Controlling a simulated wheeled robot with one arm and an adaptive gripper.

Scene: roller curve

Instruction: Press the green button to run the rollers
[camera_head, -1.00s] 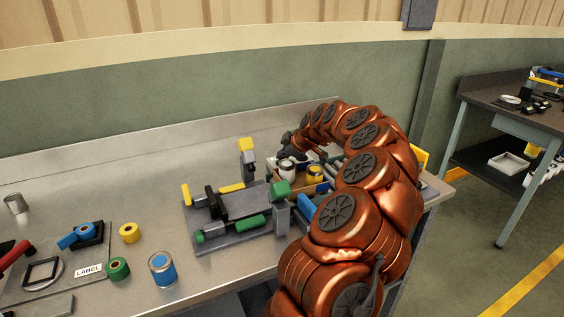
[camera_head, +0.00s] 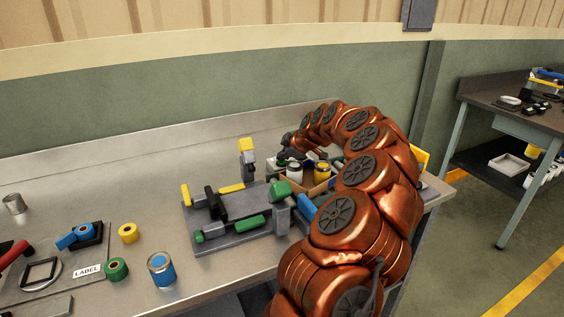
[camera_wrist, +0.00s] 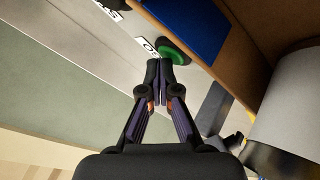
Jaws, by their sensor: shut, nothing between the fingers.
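The green button (camera_wrist: 174,52), a round cap with a dark rim, shows in the wrist view just beyond my fingertips. A white label (camera_wrist: 146,45) reading like "GO" lies beside it. My gripper (camera_wrist: 160,63) is shut and empty, its tips overlapping the near left edge of the button. I cannot tell whether they touch it or how far the cap is pressed. In the head view my gripper (camera_head: 287,156) is small and dark behind the box. The button is not visible there. A cardboard box (camera_head: 318,188) with a white-bodied can (camera_head: 294,172) and a yellow can (camera_head: 322,172) sits by the rollers.
A grey machine (camera_head: 240,207) with yellow and green parts stands left of the box. A blue panel (camera_wrist: 190,22) lies close past the button in the wrist view. The back strip is clear.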

